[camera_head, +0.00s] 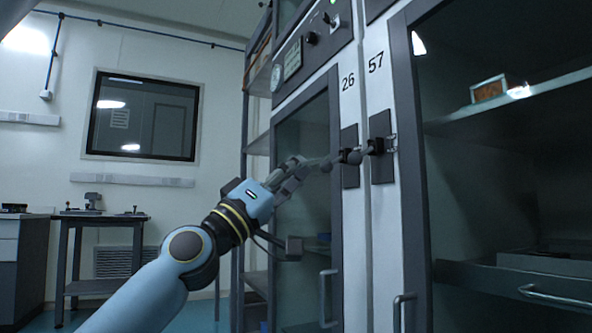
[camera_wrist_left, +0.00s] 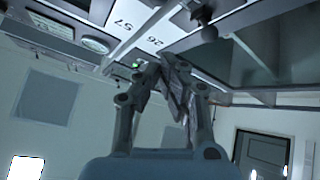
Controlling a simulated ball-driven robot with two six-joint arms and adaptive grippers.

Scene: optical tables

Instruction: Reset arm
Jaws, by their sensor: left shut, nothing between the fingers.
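My left arm comes in from the lower left in the head view. Its blue-and-grey left gripper (camera_head: 312,168) points right, toward the cabinet doors, with its fingers shut and empty. The fingers also show in the wrist view (camera_wrist_left: 172,72), drawn together. In the head view the fingertips overlap the area by the dark door latch (camera_head: 350,157) below the number 26; I cannot tell whether they touch it. My right gripper is not in view.
A second dark latch (camera_head: 381,147) sits below the number 57. A glass-fronted cabinet (camera_head: 480,200) with shelves fills the right side, and another glass door (camera_head: 305,235) stands behind my gripper. A small dark table (camera_head: 98,218) stands at the left.

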